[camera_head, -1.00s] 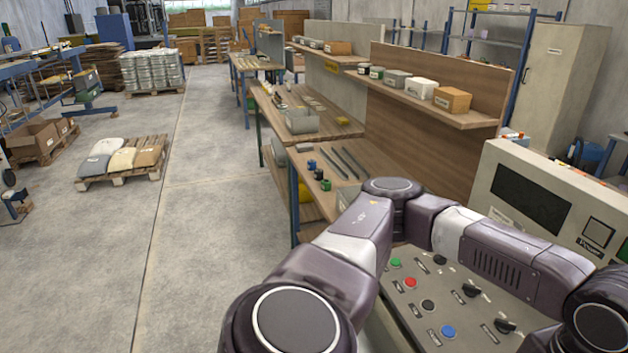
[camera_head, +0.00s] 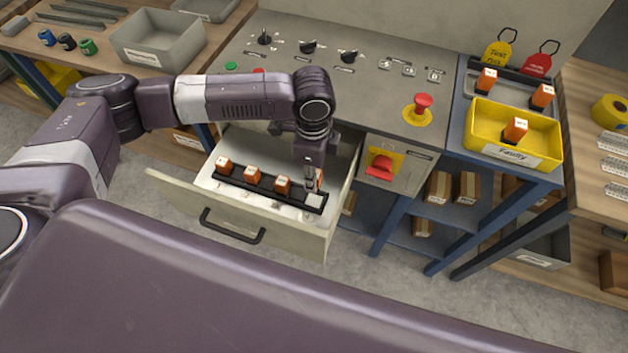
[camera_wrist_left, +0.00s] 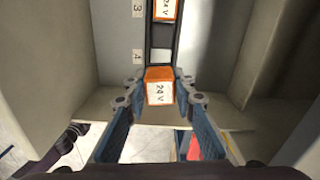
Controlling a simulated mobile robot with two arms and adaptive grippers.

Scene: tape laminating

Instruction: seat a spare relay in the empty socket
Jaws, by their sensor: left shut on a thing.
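My left gripper (camera_head: 312,182) reaches down into the open drawer at the right end of a black rail (camera_head: 240,185). It is shut on an orange relay (camera_head: 319,177), mostly hidden by the fingers in the head view. In the left wrist view this relay (camera_wrist_left: 159,88), marked 24 V, sits between the two fingertips (camera_wrist_left: 161,82), in line with the rail. I cannot tell whether it is fully seated. Three other orange relays (camera_head: 252,174) stand in a row on the rail. My right gripper is not in view.
The drawer (camera_head: 245,235) has raised walls close around the rail. To the right, a grey tray (camera_head: 507,92) holds two orange relays, and a yellow Faulty bin (camera_head: 490,128) holds one.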

